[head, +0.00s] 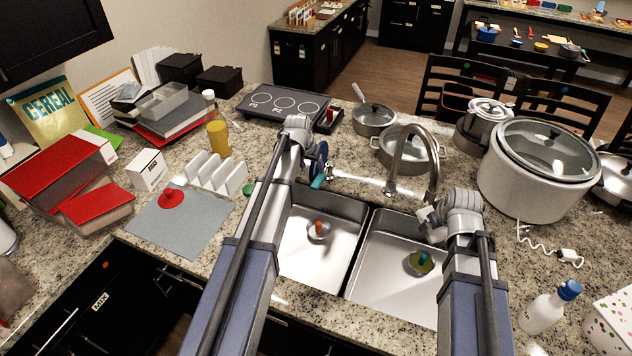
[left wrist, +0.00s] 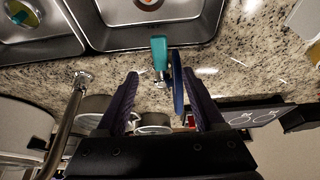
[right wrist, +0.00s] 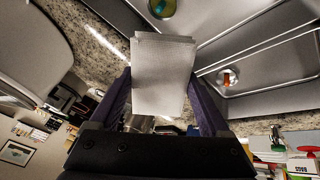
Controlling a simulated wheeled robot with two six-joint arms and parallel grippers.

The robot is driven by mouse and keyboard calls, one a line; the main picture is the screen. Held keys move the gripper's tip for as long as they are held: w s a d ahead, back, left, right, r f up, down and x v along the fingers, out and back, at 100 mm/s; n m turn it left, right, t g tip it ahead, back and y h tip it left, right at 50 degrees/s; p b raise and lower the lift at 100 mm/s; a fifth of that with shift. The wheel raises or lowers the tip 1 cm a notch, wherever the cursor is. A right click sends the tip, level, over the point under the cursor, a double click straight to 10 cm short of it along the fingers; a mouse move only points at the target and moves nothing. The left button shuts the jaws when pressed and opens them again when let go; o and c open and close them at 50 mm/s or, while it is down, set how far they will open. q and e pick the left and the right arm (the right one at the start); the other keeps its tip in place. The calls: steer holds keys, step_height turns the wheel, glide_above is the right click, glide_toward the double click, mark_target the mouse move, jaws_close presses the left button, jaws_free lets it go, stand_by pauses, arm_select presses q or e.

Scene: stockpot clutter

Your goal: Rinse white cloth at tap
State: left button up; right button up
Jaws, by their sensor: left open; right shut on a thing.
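The white cloth (right wrist: 163,75) is a folded block between the fingers of my right gripper (right wrist: 158,85), which is shut on it. In the head view my right arm reaches over the right sink basin (head: 385,270), and the cloth is mostly hidden by the wrist. The silver tap (head: 410,150) arches over the back of the sink; it also shows in the left wrist view (left wrist: 70,120). I see no water running. My left gripper (left wrist: 160,78) is open behind the left basin (head: 335,255). A teal-handled thing (left wrist: 159,52) with a blue disc (left wrist: 178,82) shows between its fingers; contact is unclear.
A yellow-green thing (head: 420,262) lies in the right basin and an orange thing (head: 318,227) in the left. Behind the tap stand a two-handled pot (head: 390,158) and a saucepan (head: 374,118). A large white cooker (head: 530,180) stands right. A white rack (head: 215,175) stands left.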

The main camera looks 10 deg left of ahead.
mark_target(317, 181)
arm_select(q)
steer(key=b+x, duration=0.9)
steer(key=x, duration=0.1)
steer(key=shift+f, duration=0.35)
steer(key=shift+w, duration=0.1)
jaws_close()
steer(key=shift+r, duration=0.1)
stand_by(0.8)
